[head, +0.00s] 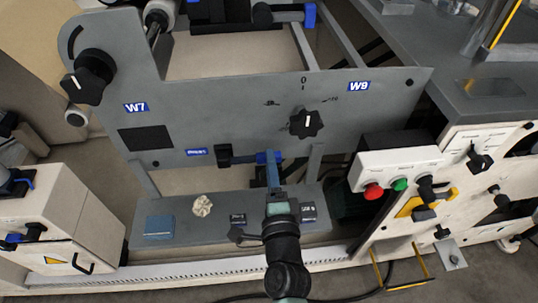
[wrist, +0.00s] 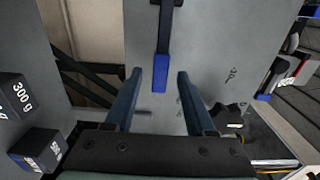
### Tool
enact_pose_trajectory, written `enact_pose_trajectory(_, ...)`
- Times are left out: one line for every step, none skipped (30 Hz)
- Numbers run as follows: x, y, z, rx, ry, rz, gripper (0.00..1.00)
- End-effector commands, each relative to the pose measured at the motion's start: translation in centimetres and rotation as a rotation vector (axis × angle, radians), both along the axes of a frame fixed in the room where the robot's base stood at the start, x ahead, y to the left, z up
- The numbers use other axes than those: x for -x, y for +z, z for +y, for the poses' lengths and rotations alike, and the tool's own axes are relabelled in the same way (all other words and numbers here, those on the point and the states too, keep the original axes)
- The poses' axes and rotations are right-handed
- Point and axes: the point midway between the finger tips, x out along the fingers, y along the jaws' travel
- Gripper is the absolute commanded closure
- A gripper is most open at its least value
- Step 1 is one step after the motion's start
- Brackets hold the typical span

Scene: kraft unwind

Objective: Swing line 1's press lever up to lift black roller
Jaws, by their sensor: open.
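The press lever is a black bar with a blue grip (head: 263,157), low on the grey panel (head: 215,100), to the right of a small blue label (head: 197,152). In the head view it lies roughly level, its black pivot block at the left. In the wrist view the blue grip (wrist: 162,74) shows between my fingertips. My gripper (head: 272,158) is open, with one blue finger visible in the head view. Both fingers of my gripper (wrist: 158,74) show apart in the wrist view; I cannot tell whether either touches the grip. I cannot make out the black roller.
A black star knob (head: 306,123) is to the right of the lever, and another (head: 86,78) is at the upper left. Below lie a blue block (head: 159,224), a crumpled wad (head: 202,205) and small black weights (head: 238,219). A white button box (head: 396,171) stands at the right.

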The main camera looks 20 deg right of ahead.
Motion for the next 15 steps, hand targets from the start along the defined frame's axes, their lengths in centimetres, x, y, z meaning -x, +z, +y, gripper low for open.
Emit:
enact_pose_trajectory(-0.8, 0.1, -0.2, 0.001, 0.000, -0.002, 0.45)
enact_pose_trajectory(-1.2, 0.1, -0.3, 0.001, 0.000, -0.002, 0.45)
enact_pose_trajectory(-1.6, 0.0, -0.5, 0.002, 0.000, -0.002, 0.45)
enact_pose_trajectory(-1.9, 0.0, -0.5, 0.001, 0.000, -0.001, 0.45)
enact_pose_trajectory(-2.2, 0.0, -0.6, 0.002, 0.000, -0.002, 0.45)
enact_pose_trajectory(-2.4, 0.0, -0.7, 0.001, 0.000, -0.001, 0.45)
enact_pose_trajectory(-2.6, 0.0, -0.7, 0.001, 0.000, -0.001, 0.45)
enact_pose_trajectory(-2.7, 0.0, -0.8, 0.001, 0.000, -0.001, 0.45)
enact_pose_trajectory(-2.9, 0.0, -0.8, 0.001, 0.000, -0.001, 0.45)
enact_pose_trajectory(-3.0, 0.0, -0.8, 0.001, 0.000, -0.001, 0.45)
enact_pose_trajectory(-3.0, 0.0, -0.8, 0.001, 0.000, -0.001, 0.45)
enact_pose_trajectory(-3.1, 0.0, -0.9, 0.001, 0.001, 0.000, 0.45)
enact_pose_trajectory(-3.1, 0.0, -0.9, 0.001, 0.001, 0.000, 0.45)
enact_pose_trajectory(-3.1, 0.0, -0.9, 0.001, 0.001, 0.000, 0.45)
enact_pose_trajectory(-3.1, 0.0, -0.9, 0.001, 0.001, 0.000, 0.45)
